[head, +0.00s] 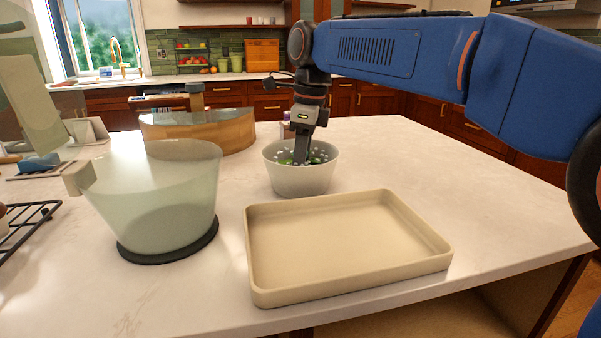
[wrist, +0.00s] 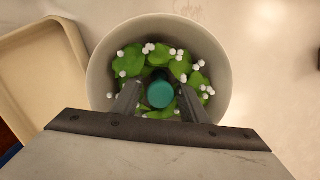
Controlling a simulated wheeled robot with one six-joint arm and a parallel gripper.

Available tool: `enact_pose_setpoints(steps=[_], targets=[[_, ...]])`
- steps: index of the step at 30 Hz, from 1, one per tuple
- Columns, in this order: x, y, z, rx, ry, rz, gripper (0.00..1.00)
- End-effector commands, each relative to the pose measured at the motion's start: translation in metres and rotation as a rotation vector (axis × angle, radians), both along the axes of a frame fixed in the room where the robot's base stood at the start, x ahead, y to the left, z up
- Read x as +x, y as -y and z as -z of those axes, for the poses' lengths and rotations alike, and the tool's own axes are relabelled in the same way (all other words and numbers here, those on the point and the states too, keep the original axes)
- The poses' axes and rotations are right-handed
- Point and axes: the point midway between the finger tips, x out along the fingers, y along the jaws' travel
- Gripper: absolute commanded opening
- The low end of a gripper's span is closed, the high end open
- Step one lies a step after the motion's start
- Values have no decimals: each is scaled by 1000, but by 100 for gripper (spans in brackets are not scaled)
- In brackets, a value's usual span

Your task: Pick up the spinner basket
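The spinner basket appears to be the pale round bowl (head: 298,182) on the counter, behind the tray. In the wrist view the bowl (wrist: 101,62) holds green leaves (wrist: 191,50) and small white beads. A teal round knob (wrist: 160,94) stands at its middle. My gripper (head: 302,161) points down into the bowl, its fingertips below the rim. In the wrist view my gripper (wrist: 160,100) is open, one finger on each side of the knob with a narrow gap. Whether either finger touches it is hard to tell.
A beige tray (head: 348,282) lies in front of the bowl. A large translucent jug-like bowl (head: 160,190) stands on a black disc (head: 170,252) to the left. A wooden round piece (head: 203,136) is behind. The counter right of the bowl is clear.

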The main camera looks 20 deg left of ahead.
Motion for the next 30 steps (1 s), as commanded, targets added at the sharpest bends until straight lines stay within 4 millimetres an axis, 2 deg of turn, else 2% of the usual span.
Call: enact_pose_setpoints(steps=[4,5,9,10,18,22,26,30], targets=[[0,0,0,0,0,0,40],[0,0,0,0,0,0,35],[0,0,0,0,0,0,1],[0,0,0,0,0,0,0],[0,0,-2,0,0,0,0],[0,0,-10,0,0,0,0],[0,0,-30,2,2,0,0],[1,-1,-63,2,3,-1,0]])
